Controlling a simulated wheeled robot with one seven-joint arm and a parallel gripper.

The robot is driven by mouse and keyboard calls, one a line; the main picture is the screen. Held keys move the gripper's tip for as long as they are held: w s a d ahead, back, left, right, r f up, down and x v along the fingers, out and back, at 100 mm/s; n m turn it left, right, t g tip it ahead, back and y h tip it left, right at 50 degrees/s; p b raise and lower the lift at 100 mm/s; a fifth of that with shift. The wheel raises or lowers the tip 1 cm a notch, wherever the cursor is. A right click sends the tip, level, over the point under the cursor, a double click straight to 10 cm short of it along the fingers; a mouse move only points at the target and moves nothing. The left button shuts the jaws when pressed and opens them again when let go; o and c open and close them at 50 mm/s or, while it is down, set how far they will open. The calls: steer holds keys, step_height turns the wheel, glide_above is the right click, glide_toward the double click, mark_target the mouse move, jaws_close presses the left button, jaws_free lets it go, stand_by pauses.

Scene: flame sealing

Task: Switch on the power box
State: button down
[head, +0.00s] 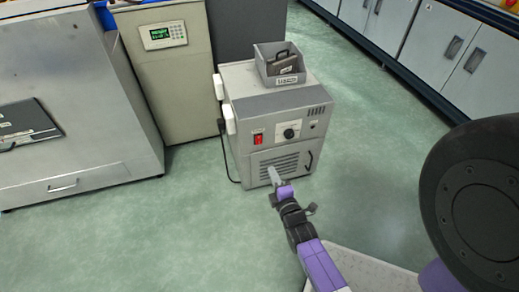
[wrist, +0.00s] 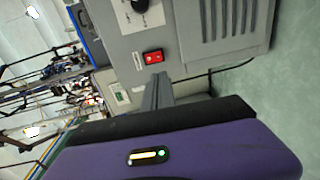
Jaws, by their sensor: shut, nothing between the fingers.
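The power box (head: 285,118) is a grey cabinet standing on the floor in the middle of the head view. Its red switch (head: 258,139) is on the upper left of the front face, left of a black dial (head: 290,133). The red switch also shows in the wrist view (wrist: 153,57), where the box appears turned on its side. My gripper (head: 274,176) is shut and empty, low in front of the box's vent grille, below the switch. In the wrist view the fingers (wrist: 160,80) point toward the switch, with a gap that I cannot judge exactly.
A grey bin (head: 280,68) with a dark item in it sits on top of the box. A dark cable (head: 227,160) runs down the box's left side. Beige and grey cabinets (head: 172,80) stand to the left. Green floor is clear in front and to the right.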

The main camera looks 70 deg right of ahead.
steer(key=b, duration=0.5)
glide_toward(259, 144)
steer(key=x, duration=0.5)
steer(key=shift+w+d, duration=0.1)
steer(key=shift+d, duration=0.05)
steer(key=shift+x, duration=0.75)
steer(key=shift+r, duration=0.2)
steer(key=shift+w+d, duration=0.1)
steer(key=shift+d, duration=0.05)
steer(key=shift+f, duration=0.1)
